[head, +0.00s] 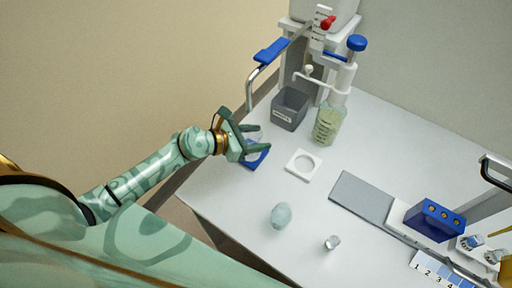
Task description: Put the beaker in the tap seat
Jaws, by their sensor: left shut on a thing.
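My left gripper (262,138) is at the left edge of the white bench, shut on a clear glass vessel that looks like the beaker (253,134). The fingers hide much of it. A blue pad (257,155) lies just below the gripper; I cannot tell whether the beaker touches it. A white square plate with a round recess (290,163), which looks like the tap seat, lies to the right of the gripper, and its recess is empty. A white tap (309,73) stands behind, above a grey box. My right gripper does not show.
The grey labelled box (289,110) and a bottle of greenish liquid (327,125) stand behind the plate. A pale rounded object (281,215) and a small metal cylinder (332,243) stand in front. A grey slab (361,197) and blue rack (434,220) are right.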

